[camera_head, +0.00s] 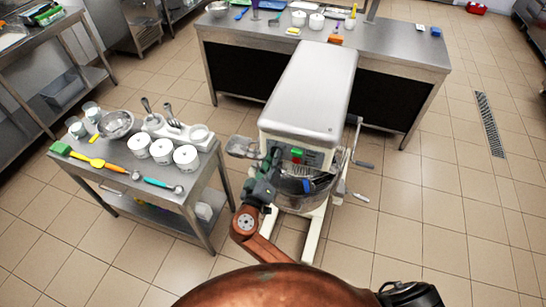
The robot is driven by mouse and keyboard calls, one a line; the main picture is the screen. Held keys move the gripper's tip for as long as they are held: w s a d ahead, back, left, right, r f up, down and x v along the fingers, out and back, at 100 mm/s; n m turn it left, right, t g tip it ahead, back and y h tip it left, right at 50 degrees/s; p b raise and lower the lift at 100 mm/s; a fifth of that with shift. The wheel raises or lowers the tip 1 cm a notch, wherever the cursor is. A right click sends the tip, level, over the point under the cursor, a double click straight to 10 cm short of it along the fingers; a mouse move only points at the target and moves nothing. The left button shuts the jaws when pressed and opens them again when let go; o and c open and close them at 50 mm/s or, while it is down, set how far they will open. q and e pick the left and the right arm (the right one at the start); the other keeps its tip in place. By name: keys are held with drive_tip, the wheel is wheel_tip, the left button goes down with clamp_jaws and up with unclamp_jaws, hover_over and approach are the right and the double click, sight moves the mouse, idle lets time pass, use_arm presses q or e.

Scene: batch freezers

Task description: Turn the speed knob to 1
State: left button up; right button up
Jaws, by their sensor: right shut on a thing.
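The mixer-like machine (310,90) stands on the floor in the middle, with a pale grey housing and a metal bowl under it. Its front control panel (312,158) has a green button (297,152) and a red mark beside it. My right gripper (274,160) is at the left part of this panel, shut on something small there. The speed knob cannot be made out; the gripper covers that part of the panel. The knob's setting and the number 1 cannot be read. My left gripper is not in view.
A steel table (200,205) at left holds white tubs (162,151), a metal bowl (117,124) and several utensils. A long counter (390,45) stands behind the machine. A crank handle (359,160) sticks out at the machine's right.

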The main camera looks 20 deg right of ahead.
drive_tip(key=shift+a+n+p, duration=0.1)
drive_tip(key=shift+n+p, duration=2.4)
drive_tip(key=shift+n, duration=2.2)
drive_tip(key=o, duration=1.1)
drive_tip(key=shift+f, duration=0.1)
drive_tip(key=shift+o, duration=0.2)
